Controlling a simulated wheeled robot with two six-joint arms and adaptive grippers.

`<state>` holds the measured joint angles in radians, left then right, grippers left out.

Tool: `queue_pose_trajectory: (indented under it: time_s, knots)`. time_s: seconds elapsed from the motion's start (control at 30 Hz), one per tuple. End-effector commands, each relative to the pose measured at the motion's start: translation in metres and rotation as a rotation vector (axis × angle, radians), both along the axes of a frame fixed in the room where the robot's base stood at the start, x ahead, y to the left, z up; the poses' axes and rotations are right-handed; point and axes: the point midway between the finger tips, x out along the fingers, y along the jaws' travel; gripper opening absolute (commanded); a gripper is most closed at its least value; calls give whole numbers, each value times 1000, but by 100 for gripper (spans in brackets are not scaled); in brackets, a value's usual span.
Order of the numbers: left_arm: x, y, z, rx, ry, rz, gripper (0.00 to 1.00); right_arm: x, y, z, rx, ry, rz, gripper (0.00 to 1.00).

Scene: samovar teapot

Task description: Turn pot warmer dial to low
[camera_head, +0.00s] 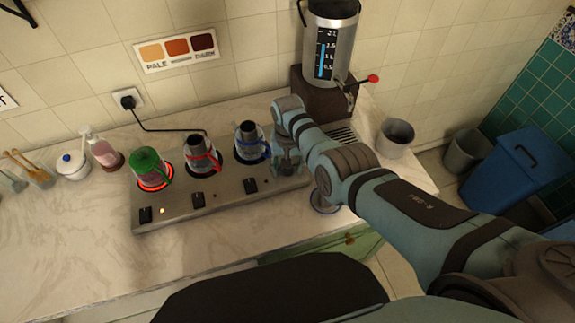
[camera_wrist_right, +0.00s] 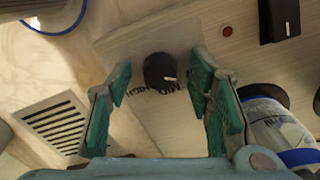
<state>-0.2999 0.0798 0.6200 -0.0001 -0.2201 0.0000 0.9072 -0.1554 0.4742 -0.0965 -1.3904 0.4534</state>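The pot warmer (camera_head: 220,208) is a long grey unit on the counter with several black controls along its front. In the right wrist view, a round black dial (camera_wrist_right: 159,70) with a short white pointer line sits on a pale panel, with partly covered MID and HIGH lettering beside it. The pointer aims to the picture's right, near the lettering. My right gripper (camera_wrist_right: 161,78) is open, its teal fingers on either side of the dial, with no clear contact visible. In the head view my right gripper (camera_head: 287,158) is at the warmer's right end and hides the dial. My left gripper is not in view.
Green (camera_head: 148,163), red-handled (camera_head: 201,153) and blue-handled (camera_head: 250,141) pots stand on the warmer; the ring under the green one glows red. A samovar (camera_head: 330,45) stands behind my right arm. A blue-rimmed dish (camera_head: 324,203) is close to my gripper. The front counter is clear.

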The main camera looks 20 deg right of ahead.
Motion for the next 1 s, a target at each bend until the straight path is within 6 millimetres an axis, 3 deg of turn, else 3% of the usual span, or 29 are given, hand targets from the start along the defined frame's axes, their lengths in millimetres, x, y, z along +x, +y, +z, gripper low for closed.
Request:
queue_pose_trajectory:
  time_s: [0.27, 0.37, 0.53, 0.7, 1.0]
  knots:
    - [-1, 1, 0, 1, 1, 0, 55, 3, 0, 15, 0, -6, 0, 47]
    - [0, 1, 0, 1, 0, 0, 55, 2, 0, 36, 2, -7, -1, 47]
    - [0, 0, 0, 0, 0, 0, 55, 2, 1, 87, 1, -6, 0, 47]
    - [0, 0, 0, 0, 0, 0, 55, 1, 0, 115, 0, -1, 0, 47]
    - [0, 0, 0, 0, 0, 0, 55, 1, 0, 120, 0, 0, 0, 47]
